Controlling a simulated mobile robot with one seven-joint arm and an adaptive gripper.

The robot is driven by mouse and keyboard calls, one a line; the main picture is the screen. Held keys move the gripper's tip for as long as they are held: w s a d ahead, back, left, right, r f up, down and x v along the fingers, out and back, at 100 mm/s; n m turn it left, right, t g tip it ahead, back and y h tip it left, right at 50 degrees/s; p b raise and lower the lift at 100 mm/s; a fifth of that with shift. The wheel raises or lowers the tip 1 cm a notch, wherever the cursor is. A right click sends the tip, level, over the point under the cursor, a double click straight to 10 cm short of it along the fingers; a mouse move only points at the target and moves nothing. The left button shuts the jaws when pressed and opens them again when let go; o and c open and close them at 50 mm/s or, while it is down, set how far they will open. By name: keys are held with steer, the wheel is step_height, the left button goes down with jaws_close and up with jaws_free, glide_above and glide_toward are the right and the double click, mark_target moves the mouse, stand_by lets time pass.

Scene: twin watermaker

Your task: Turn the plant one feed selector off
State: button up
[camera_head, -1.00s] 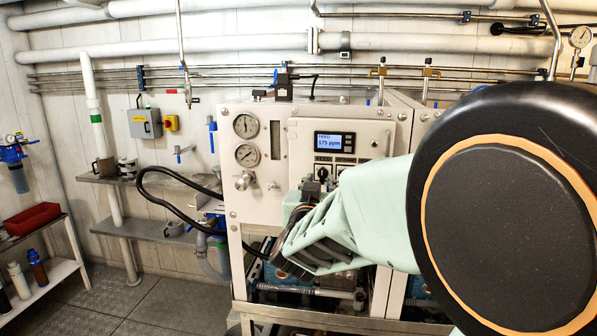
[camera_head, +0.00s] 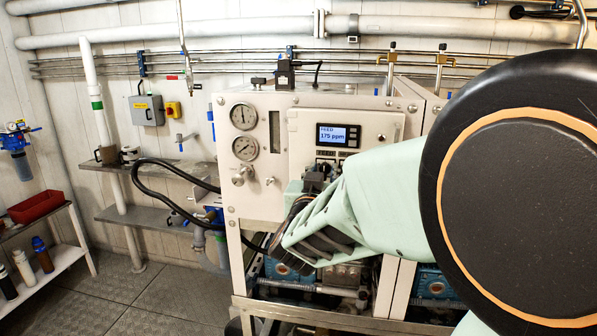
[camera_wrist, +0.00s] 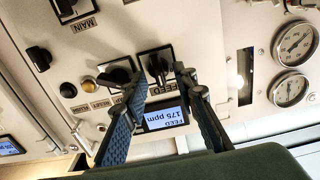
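The feed selector (camera_wrist: 157,68) is a black knob on a square plate, beside a label reading FEED in the wrist view, which is upside down. My gripper (camera_wrist: 160,74) is open, with one fingertip on each side of the knob. I cannot tell whether either finger touches it. In the head view, my gripper (camera_head: 314,182) is at the panel just below the display (camera_head: 338,136) reading FEED 175 ppm. It hides most of the selector there.
A second black selector (camera_wrist: 116,70) sits close beside the left finger. Two gauges (camera_head: 243,116) and a valve handle (camera_head: 239,179) are on the panel's left. A black hose (camera_head: 160,190) loops left of the panel.

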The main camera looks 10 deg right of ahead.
steer(key=shift+c, duration=0.3)
jaws_close()
steer(key=shift+n+p, duration=0.75)
steer(key=shift+n, duration=0.35)
steer(key=n+p, duration=0.2)
steer(key=n, duration=0.2)
steer(key=shift+a, duration=0.15)
steer(key=n+p, duration=0.3)
steer(key=n, duration=0.2)
steer(key=shift+a+f+n, duration=0.1)
steer(key=shift+f+n, duration=0.05)
steer(key=shift+n, duration=0.15)
